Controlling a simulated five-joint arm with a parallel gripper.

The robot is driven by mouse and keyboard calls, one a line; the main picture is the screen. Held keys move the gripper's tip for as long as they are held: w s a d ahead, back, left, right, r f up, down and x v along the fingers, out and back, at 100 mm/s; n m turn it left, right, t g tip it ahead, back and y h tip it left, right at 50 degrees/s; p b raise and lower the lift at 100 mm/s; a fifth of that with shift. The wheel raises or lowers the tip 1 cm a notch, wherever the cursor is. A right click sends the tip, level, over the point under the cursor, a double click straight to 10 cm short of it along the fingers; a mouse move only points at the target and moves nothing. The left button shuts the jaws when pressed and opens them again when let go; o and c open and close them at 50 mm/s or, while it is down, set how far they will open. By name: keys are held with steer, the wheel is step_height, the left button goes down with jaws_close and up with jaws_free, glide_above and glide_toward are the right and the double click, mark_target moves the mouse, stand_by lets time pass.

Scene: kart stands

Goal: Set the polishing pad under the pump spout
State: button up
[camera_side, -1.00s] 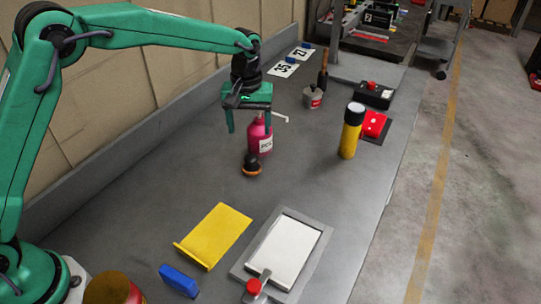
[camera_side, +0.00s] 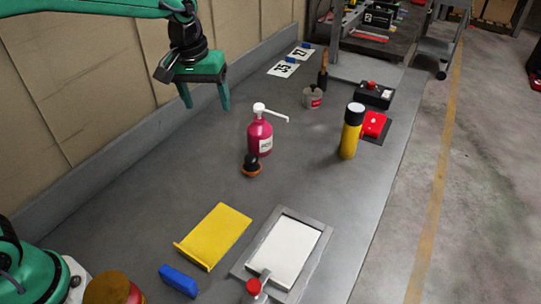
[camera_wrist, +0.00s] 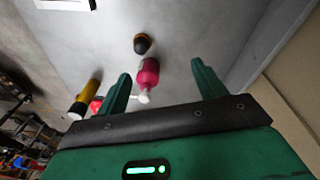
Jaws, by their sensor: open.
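The polishing pad (camera_side: 252,168), a small disc with a black knob and an orange-brown underside, sits on the bench. It is at the near foot of the pink pump bottle (camera_side: 260,140); whether they touch I cannot tell. The bottle stands upright, and its white spout (camera_side: 276,115) points right in the side view, away from the pad. My gripper (camera_side: 207,105) is open and empty, raised above the bench left of the bottle. The wrist view shows the pad (camera_wrist: 142,43) and the bottle (camera_wrist: 149,72) beyond my fingers.
A yellow tray (camera_side: 213,236), a blue block (camera_side: 178,280) and a grey-framed white panel (camera_side: 287,251) lie nearer. A grey pot (camera_side: 312,98) stands behind. The bench left of the pad is clear.

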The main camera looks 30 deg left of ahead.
steer(key=s+a+r+m+t, duration=0.1)
steer(key=s+a, duration=0.3)
steer(key=s, duration=0.7)
steer(key=s+a+r+m+t, duration=0.1)
steer(key=s+a+m+t, duration=0.1)
steer(key=s, duration=1)
steer(key=shift+a+m+t, duration=0.4)
steer(key=shift+a+t, duration=0.1)
steer(key=shift+a, duration=0.65)
steer(key=shift+o, duration=0.5)
steer(key=shift+r, duration=0.1)
